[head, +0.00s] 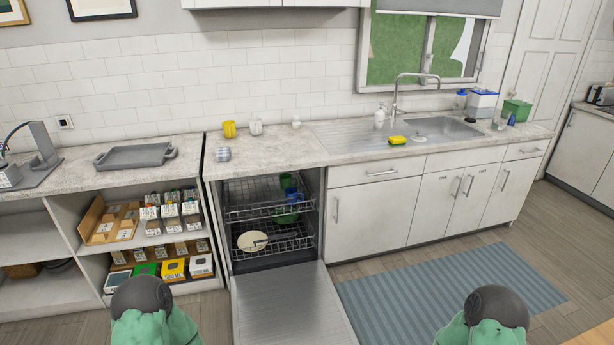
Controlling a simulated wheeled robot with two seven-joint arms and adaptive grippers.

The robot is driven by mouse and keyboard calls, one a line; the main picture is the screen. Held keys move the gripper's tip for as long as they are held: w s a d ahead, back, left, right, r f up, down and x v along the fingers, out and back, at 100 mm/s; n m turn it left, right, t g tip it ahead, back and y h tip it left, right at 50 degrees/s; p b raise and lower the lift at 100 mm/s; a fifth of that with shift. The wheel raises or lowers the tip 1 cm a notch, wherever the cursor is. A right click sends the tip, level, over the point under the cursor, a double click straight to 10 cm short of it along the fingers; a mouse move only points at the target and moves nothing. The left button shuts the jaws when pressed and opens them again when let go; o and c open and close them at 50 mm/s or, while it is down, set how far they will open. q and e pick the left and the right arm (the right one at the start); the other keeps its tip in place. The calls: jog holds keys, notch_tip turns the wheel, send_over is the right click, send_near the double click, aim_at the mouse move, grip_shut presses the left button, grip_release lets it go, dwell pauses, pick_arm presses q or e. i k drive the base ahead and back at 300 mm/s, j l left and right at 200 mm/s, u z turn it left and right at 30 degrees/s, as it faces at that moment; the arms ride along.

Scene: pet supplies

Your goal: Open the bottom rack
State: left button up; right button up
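An open dishwasher stands under the counter, its door (290,305) folded down flat toward me. Inside, the bottom rack (290,243) is a dark wire rack that sits within the cavity. A cream round plate (251,241) lies tilted in its left part, with a small dark and light item beside it. The upper rack (240,208) is above it and also inside, with blue and green dishes (289,192) at its right. Parts of my two arms show at the bottom edge, left and right of the door. Neither gripper is in view.
A blue striped rug (450,292) lies on the floor right of the door. Open shelves with boxes (173,268) stand to the left. Yellow and white cups (229,129) stand on the counter above. A table corner (598,336) shows at lower right.

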aim_at(269, 224)
jog(key=i+l+u, duration=0.2)
jog(key=i, duration=0.2)
jog(key=i+l+u, duration=0.2)
jog(key=i, duration=0.25)
jog(key=i+l+u, duration=0.2)
jog(key=i, duration=0.2)
